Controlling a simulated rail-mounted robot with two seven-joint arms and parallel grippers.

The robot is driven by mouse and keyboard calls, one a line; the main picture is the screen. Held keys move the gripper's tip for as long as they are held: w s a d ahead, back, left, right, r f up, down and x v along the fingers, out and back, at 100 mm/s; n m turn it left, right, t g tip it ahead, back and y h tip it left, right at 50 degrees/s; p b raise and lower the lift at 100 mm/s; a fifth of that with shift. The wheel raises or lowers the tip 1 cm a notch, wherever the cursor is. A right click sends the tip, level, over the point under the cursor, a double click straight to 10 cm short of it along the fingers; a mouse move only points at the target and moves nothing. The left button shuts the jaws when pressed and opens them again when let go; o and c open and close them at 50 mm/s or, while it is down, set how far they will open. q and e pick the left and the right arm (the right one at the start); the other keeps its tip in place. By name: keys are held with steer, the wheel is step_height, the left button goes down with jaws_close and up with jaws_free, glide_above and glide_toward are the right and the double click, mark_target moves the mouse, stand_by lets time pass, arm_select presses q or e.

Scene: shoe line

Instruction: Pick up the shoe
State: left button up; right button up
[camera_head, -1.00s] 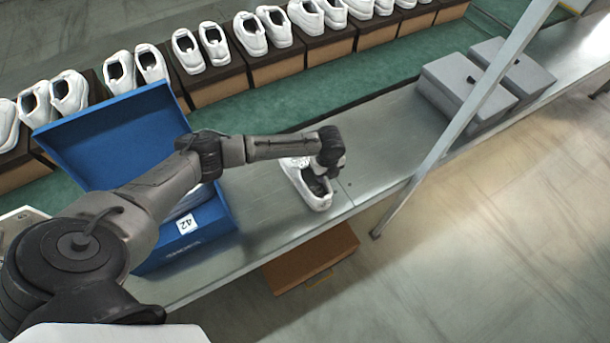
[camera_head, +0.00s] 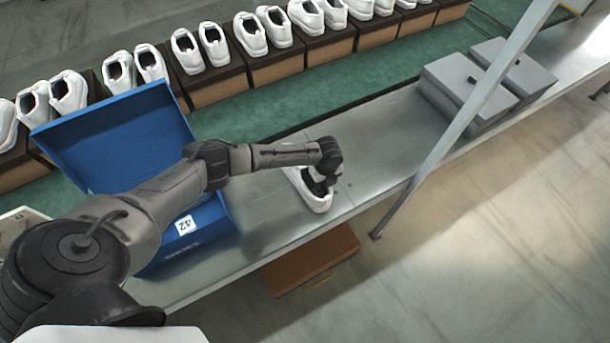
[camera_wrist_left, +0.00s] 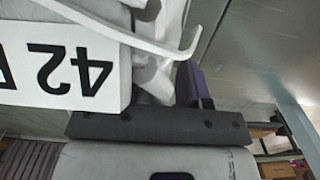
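A white shoe (camera_head: 318,203) sits on the grey metal bench (camera_head: 265,225), to the right of an open blue shoe box (camera_head: 120,135). My left gripper (camera_head: 318,185) comes down from above at the shoe's opening and hides part of it. In the left wrist view, white shoe material (camera_wrist_left: 158,60) lies close against a dark finger (camera_wrist_left: 190,85) of this gripper. A white label with an upside-down "42" (camera_wrist_left: 62,72) fills the upper left there. Whether the fingers grip the shoe is not clear. My right gripper is not in view.
The blue box carries a "42" label (camera_head: 186,225) on its front. Two grey boxes (camera_head: 455,90) stand farther right on the bench, behind a slanted metal post (camera_head: 440,145). Pairs of white shoes line the back. A brown box (camera_head: 312,262) is below the bench edge.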

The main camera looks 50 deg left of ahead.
arm_select(q)
steer(key=shift+f, duration=0.25)
stand_by(0.4)
jaws_close()
stand_by(0.4)
